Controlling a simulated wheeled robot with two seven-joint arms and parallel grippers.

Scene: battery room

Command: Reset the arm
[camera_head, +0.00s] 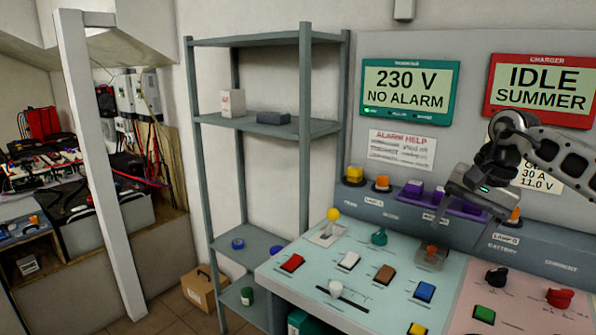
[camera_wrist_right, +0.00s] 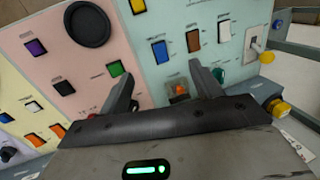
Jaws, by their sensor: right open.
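My right arm comes in from the right in the head view. My right gripper (camera_head: 464,214) hangs above the back part of the sloped control panel (camera_head: 310,287), in front of the lamp ledge. In the right wrist view the two fingers of my right gripper (camera_wrist_right: 163,82) are spread apart with nothing between them. An orange button in a clear housing (camera_wrist_right: 178,91) shows beyond the fingers; it also shows in the head view (camera_head: 432,254). No contact between the fingers and the panel can be made out. My left gripper is not in view.
The panel carries a yellow-knobbed lever (camera_head: 333,214), a green knob (camera_head: 379,237), a white slider knob (camera_head: 336,288), a red knob (camera_head: 560,297) and several buttons. Displays read "230 V NO ALARM" (camera_head: 410,88) and "IDLE SUMMER" (camera_head: 541,88). A grey shelf (camera_head: 265,127) stands left.

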